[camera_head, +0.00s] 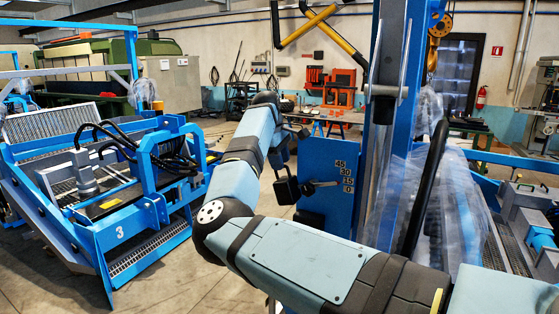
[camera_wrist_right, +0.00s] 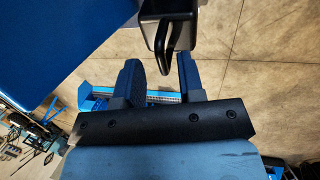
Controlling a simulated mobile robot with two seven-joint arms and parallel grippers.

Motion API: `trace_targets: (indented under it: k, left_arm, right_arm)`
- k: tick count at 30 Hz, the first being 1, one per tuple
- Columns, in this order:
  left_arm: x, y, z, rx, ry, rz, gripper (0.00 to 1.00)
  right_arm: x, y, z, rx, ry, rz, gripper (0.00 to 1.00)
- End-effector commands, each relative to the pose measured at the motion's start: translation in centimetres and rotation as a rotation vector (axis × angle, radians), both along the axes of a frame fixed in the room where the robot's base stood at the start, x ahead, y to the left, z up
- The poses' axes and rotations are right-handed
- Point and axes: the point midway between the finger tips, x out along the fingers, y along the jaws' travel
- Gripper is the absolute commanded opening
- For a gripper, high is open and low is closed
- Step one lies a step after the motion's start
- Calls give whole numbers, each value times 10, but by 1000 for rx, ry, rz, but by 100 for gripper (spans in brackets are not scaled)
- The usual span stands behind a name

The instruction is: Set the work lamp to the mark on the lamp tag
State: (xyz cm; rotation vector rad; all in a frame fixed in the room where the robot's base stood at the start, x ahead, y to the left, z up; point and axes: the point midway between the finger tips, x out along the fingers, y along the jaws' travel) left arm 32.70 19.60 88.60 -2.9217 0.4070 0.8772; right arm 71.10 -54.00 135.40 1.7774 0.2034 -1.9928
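The work lamp appears to be the black box-shaped head (camera_head: 286,190) on a dark lever (camera_head: 318,185) at a blue panel (camera_head: 325,217). Pale marks 45, 30, 15 and 0 (camera_head: 346,176) run down the panel. The lever lies beside the marks; its exact setting is hard to read. My right gripper (camera_head: 281,160) is just above the lamp head, pointing down. In the right wrist view, the two fingers (camera_wrist_right: 161,68) are apart, with the lamp's black loop handle (camera_wrist_right: 162,48) at the gap between them. I cannot make out a separate lamp tag. My left gripper is out of view.
A tall blue post (camera_head: 382,115) stands right of the panel, with plastic-wrapped machinery (camera_head: 450,210) beyond. A blue sieve frame marked 3 (camera_head: 130,215) stands at left. An orange workbench area (camera_head: 335,90) is behind. Concrete floor (camera_head: 185,275) is open between the frames.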

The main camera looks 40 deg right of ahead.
Motion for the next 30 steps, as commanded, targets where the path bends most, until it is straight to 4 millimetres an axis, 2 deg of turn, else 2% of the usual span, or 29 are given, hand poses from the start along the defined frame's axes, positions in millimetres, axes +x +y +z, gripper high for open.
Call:
trace_targets:
  k: [6, 10, 22, 25, 30]
  left_arm:
    - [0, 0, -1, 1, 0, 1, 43]
    - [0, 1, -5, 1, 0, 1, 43]
    - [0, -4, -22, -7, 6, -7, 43]
    - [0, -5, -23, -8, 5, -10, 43]
    - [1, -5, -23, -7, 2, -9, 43]
  right_arm:
    - [0, 1, 1, 2, 1, 0, 36]
    - [2, 4, 13, 1, -2, 0, 36]
    - [7, 24, 98, 1, -1, 2, 36]
    - [8, 28, 114, 1, -1, 2, 36]
    - [9, 32, 130, 1, 0, 0, 36]
